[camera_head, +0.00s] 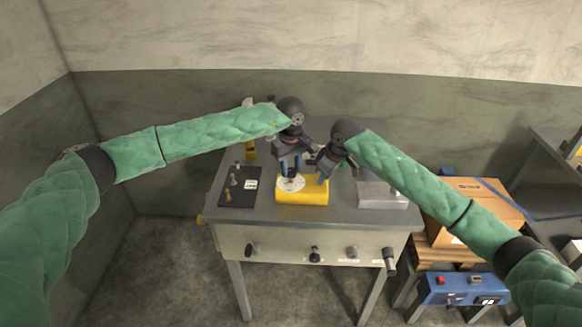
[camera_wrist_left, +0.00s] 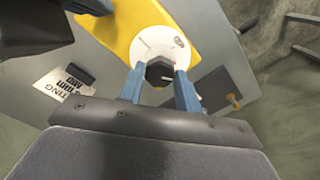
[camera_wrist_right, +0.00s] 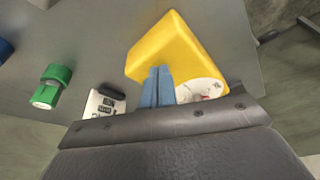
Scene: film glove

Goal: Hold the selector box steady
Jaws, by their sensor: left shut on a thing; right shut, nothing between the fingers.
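The yellow selector box (camera_head: 302,197) sits on the grey table, with a white round dial (camera_wrist_left: 150,40) on its top and a dark knob (camera_wrist_left: 160,73) at the dial's middle. My left gripper (camera_head: 290,173) is over the dial, its blue fingers shut on the dark knob. My right gripper (camera_head: 322,178) is shut and empty at the right part of the box. In the right wrist view its closed fingertips (camera_wrist_right: 158,70) lie against or just over the yellow box (camera_wrist_right: 165,45); contact is unclear.
A dark mat (camera_head: 230,199) with small parts lies left of the box. A pale grey block (camera_head: 382,194) stands to its right. A green-capped item (camera_wrist_right: 54,84) shows in the right wrist view. Knobs line the table's front panel (camera_head: 282,244). A cardboard box (camera_head: 455,232) stands at right.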

